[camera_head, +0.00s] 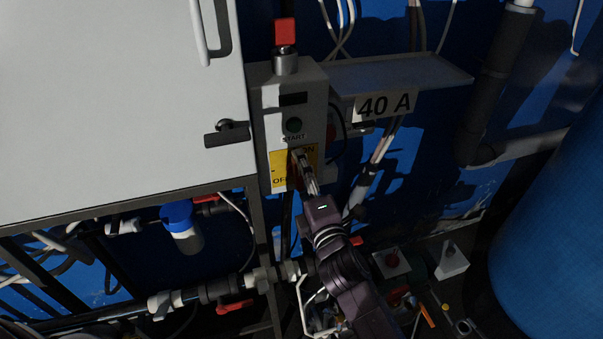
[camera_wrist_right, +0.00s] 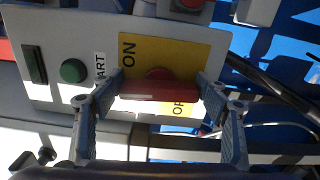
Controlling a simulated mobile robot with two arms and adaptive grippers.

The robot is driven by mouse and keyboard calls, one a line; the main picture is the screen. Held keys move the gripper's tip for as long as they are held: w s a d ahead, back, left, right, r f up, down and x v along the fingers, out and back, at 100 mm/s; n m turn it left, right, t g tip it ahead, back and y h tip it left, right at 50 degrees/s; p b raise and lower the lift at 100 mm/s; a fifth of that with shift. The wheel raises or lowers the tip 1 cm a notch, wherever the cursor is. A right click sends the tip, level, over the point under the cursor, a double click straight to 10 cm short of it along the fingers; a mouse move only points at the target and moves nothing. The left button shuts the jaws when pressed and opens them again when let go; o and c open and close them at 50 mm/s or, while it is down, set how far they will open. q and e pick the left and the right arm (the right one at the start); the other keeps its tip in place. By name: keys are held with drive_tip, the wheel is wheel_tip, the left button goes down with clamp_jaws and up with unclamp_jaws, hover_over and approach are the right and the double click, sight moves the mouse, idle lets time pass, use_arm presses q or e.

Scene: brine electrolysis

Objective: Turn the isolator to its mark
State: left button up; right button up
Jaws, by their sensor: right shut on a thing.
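The isolator's red handle (camera_wrist_right: 160,90) is on a yellow plate marked ON and OFF (camera_wrist_right: 200,45), on the front of a grey control box (camera_head: 263,125). My right gripper (camera_wrist_right: 160,84) has one finger at each end of the handle and is shut on it. The handle's bar runs across the wrist picture from finger to finger, with ON at upper left and part of OFF at lower right. In the head view the right gripper (camera_head: 297,160) covers most of the handle. No separate mark can be made out. My left gripper is not in view.
A green START button (camera_head: 293,125) is above the yellow plate. A red key-like piece (camera_head: 285,32) stands on the box top. Pipes and valves lie below.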

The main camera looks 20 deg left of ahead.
drive_tip(key=shift+f+m, duration=0.15)
drive_tip(key=shift+m, duration=0.45)
drive_tip(key=o, duration=1.2)
drive_tip(key=shift+c, duration=0.2)
drive_tip(key=shift+s, duration=0.1)
drive_tip(key=v, duration=1.2)
